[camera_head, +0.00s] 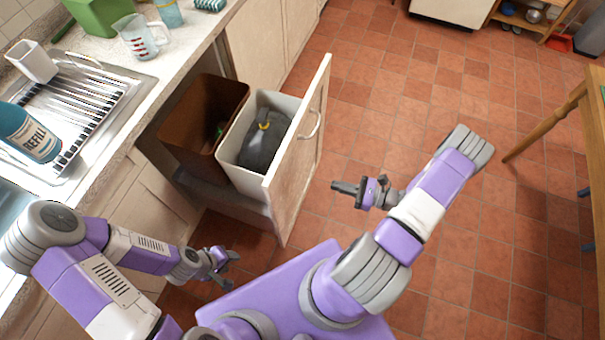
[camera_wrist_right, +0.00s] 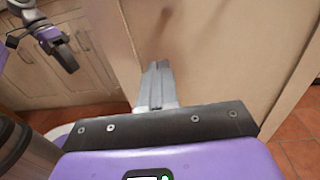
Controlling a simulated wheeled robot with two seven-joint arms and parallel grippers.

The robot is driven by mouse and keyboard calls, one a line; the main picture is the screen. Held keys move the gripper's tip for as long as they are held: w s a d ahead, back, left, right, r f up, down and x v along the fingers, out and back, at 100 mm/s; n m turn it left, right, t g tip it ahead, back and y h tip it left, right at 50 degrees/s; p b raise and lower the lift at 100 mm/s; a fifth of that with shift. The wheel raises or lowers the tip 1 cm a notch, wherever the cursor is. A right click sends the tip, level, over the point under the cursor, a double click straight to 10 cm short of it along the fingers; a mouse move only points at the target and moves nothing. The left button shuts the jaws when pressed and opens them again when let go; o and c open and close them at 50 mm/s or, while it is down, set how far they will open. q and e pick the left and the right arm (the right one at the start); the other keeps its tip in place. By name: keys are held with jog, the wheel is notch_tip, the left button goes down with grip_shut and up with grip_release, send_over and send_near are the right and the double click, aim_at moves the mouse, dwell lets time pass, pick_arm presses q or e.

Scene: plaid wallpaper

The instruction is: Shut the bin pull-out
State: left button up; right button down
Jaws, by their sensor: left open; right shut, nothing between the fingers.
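The bin pull-out stands open from the counter in the head view. Its wooden front panel (camera_head: 300,150) has a curved handle (camera_head: 315,122) on the outer face. Behind the panel are a white bin (camera_head: 228,148) holding a dark bag and a brown bin (camera_head: 172,132). My right gripper (camera_head: 338,187) is shut and empty, in front of the panel's outer face, with a small gap in the head view. In the right wrist view its fingers (camera_wrist_right: 154,85) point at the pale panel (camera_wrist_right: 215,50). My left gripper (camera_head: 228,268) is open and empty, low beside the cabinet, left of the panel.
The counter with sink and drying rack (camera_head: 75,105) runs along the left. A measuring jug (camera_head: 140,38) and a green container (camera_head: 98,14) stand on it. The tiled floor right of the panel is clear up to a wooden table (camera_head: 560,115).

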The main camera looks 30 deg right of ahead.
jog(key=d+t, duration=0.1)
jog(key=b, duration=0.2)
send_near(293, 167)
jog(key=shift+m+h, duration=0.3)
jog(key=x, duration=0.6)
jog(key=shift+a+r, duration=0.35)
jog(key=shift+w+a, duration=0.15)
